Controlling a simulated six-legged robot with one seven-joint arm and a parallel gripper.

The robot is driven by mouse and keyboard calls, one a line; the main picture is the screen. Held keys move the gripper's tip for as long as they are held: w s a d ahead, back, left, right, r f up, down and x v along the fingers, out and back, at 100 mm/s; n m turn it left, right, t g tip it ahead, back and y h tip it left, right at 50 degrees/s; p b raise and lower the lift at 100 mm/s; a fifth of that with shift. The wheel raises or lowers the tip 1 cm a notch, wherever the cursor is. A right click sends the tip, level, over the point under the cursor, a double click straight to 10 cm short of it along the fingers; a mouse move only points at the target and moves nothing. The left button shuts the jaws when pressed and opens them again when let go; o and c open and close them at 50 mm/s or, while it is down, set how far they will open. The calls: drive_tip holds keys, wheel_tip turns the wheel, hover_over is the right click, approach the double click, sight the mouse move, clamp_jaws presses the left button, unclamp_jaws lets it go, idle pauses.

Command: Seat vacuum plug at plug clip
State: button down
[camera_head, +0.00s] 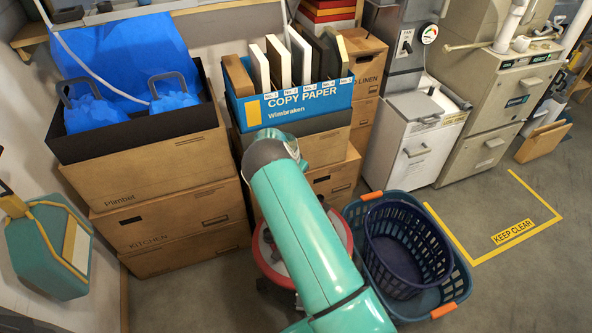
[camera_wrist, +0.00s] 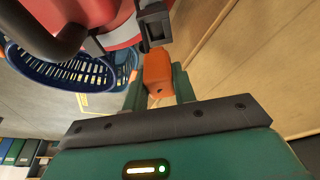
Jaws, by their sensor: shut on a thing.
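The orange vacuum plug (camera_wrist: 157,70) is between the two teal fingers of my gripper (camera_wrist: 159,86) in the wrist view, and the gripper is shut on it. A dark, square-edged bracket, which looks like the plug clip (camera_wrist: 153,25), is on the side of the red vacuum (camera_wrist: 118,35). The plug's far end lies right at the bracket's near edge; I cannot tell whether they touch. In the head view the red vacuum (camera_head: 262,262) stands on the floor, partly behind my teal arm. My gripper, the plug and the clip are hidden there.
Cardboard boxes (camera_head: 170,195) are stacked behind and left of the vacuum, with a blue copy paper box (camera_head: 300,103) on another stack. Nested laundry baskets (camera_head: 375,275) stand close on its right. Beyond them is clear floor with a yellow KEEP CLEAR marking (camera_head: 520,232).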

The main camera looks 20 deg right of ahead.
drive_tip(key=shift+f, duration=2.35)
drive_tip(key=shift+f, duration=1.25)
drive_tip(key=c, duration=1.1)
unclamp_jaws()
drive_tip(key=shift+o, duration=0.2)
drive_tip(key=v, duration=0.8)
